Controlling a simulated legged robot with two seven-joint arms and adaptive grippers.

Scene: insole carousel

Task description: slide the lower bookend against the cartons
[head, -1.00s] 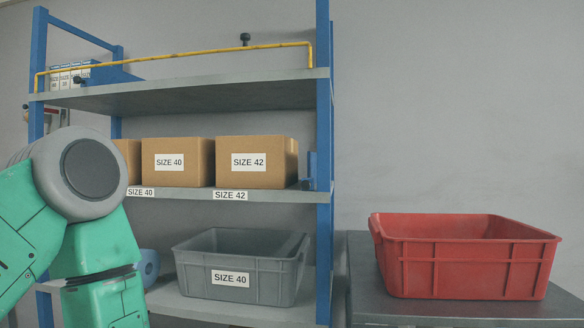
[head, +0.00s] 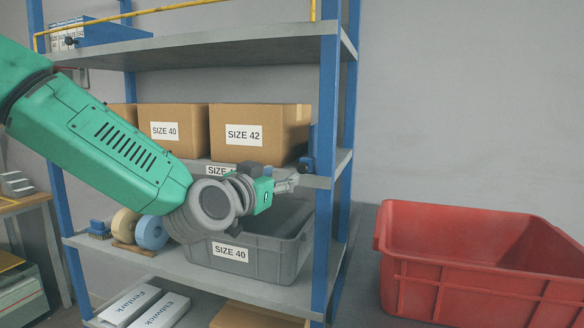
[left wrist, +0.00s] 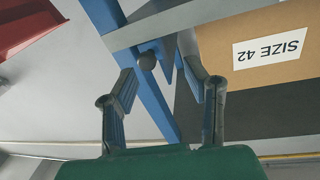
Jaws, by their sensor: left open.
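The lower bookend (head: 307,161) is a blue piece with a dark round knob at the right end of the middle shelf. Several brown cartons stand in a row to its left; the nearest is the SIZE 42 carton (head: 246,146). My left gripper (head: 292,182) is open and empty, just in front of the shelf edge below and left of the bookend. In the left wrist view the bookend's knob (left wrist: 147,61) shows between the open fingers (left wrist: 160,66), and the SIZE 42 carton (left wrist: 280,70) is at the right. My right gripper is out of view.
A blue shelf post (head: 326,120) stands close to the right of the bookend. A grey SIZE 40 bin (head: 290,250) is on the shelf below my left gripper. A red bin (head: 440,270) stands at the right. A yellow bar (head: 180,9) runs along the upper shelf.

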